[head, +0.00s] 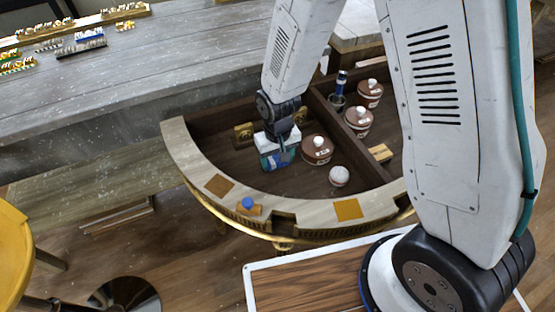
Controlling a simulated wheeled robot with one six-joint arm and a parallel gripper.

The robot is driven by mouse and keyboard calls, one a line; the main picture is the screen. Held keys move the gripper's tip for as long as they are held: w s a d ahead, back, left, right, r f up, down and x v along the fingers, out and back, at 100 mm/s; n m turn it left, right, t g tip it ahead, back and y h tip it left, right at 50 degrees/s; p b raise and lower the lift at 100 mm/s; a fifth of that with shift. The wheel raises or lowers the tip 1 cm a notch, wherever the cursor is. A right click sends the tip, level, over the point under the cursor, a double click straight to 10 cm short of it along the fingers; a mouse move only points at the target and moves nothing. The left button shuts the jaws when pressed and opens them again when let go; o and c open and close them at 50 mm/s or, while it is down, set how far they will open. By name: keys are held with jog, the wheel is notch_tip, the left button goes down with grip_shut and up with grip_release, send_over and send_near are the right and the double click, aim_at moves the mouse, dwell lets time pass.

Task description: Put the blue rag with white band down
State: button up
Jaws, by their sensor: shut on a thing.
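My gripper (283,150) reaches down into the dark wooden inside of the half-round gilt console (182,150). It is shut on the blue rag with white band (270,162), which hangs at the fingertips. The white part shows at the top and the blue-teal part below. The gripper and wrist hide part of the rag.
A white ball (340,177), more lidded jars (358,121) and a wooden divider (345,130) are to the right. A gold piece (243,133) is behind left. Bare floor shows around the rag.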

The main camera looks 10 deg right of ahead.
jog(key=shift+f, duration=0.5)
jog(key=shift+f, duration=0.2)
jog(key=shift+s+d+f, duration=0.1)
jog(key=shift+s+f, duration=0.15)
jog(key=shift+f, duration=0.05)
jog(key=o, duration=0.9)
jog(key=shift+c, duration=0.2)
jog(key=shift+o, duration=0.4)
notch_tip(320, 180, up, 12)
jog(key=shift+w+r, duration=0.15)
jog(key=shift+w, duration=0.1)
jog(key=s+d+r+m, duration=0.1)
jog(key=s+d+r, duration=0.25)
jog(key=r, duration=0.35)
jog(key=s+d+r, duration=0.3)
jog(key=d+r, duration=0.2)
jog(key=r, duration=0.2)
jog(key=s+d+r, duration=0.3)
jog(key=s+r, duration=0.1)
jog(key=s, duration=0.3)
jog(key=s+d+r+m+t, duration=0.1)
jog(key=s+d+r, duration=0.3)
jog(key=s, duration=0.3)
